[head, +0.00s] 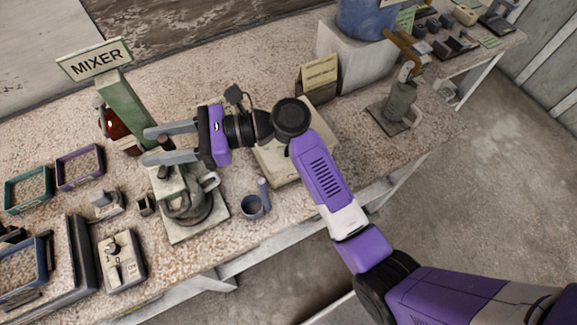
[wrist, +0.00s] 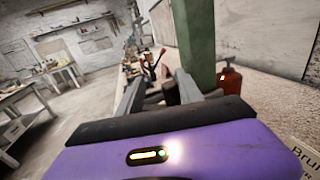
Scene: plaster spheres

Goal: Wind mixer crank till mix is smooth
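A "MIXER" sign (head: 95,58) tops a green post (head: 124,110) at the back left of the table. Below and in front of it, a grey machine (head: 187,208) stands on a pale square base. It has a pale block on top and a looped handle; my gripper partly hides it, and I cannot make out a crank or any mix. My gripper (head: 146,145) is above the machine's top, its fingers apart and pointing left. In the wrist view the fingers (wrist: 157,92) are also spread, with a dark object visible between them; I see no grip on it.
A red bottle (head: 112,124) stands by the post. A blue-grey cup (head: 252,207) is right of the machine. A switch box (head: 122,262) and coloured trays (head: 80,167) lie left. A grey jug-like device (head: 401,103) with a wooden arm stands at the right.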

